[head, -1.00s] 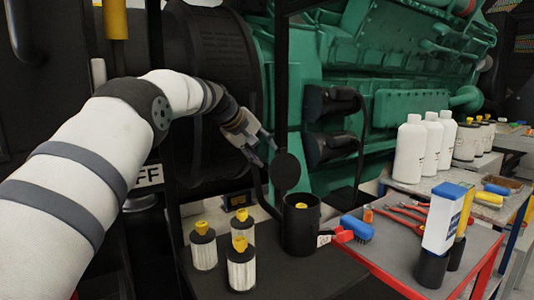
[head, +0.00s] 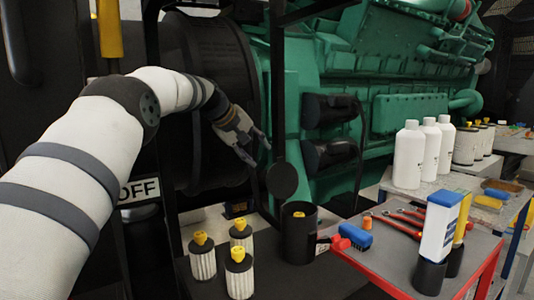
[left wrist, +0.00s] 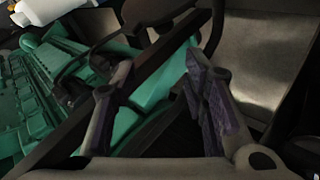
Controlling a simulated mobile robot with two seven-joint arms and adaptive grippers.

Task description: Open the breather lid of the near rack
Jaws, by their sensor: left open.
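A black round lid (head: 281,181) stands raised, nearly upright, above the back left of the rim of a black cylindrical canister (head: 299,238). The canister's mouth is uncovered, and a yellow-topped piece (head: 298,214) shows inside. My left gripper (head: 258,151) is open and empty, just above and left of the lid, with a small gap between them. In the left wrist view the two fingers of this gripper (left wrist: 157,63) are spread with nothing between them. My right gripper is not in view.
Several white filters with yellow tops (head: 202,262) stand left of the canister. A blue brush (head: 356,236), red-handled tools (head: 405,225) and a blue-and-white box (head: 440,222) are to the right. A dark upright post (head: 278,85) stands behind the lid. The green engine (head: 390,80) fills the back.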

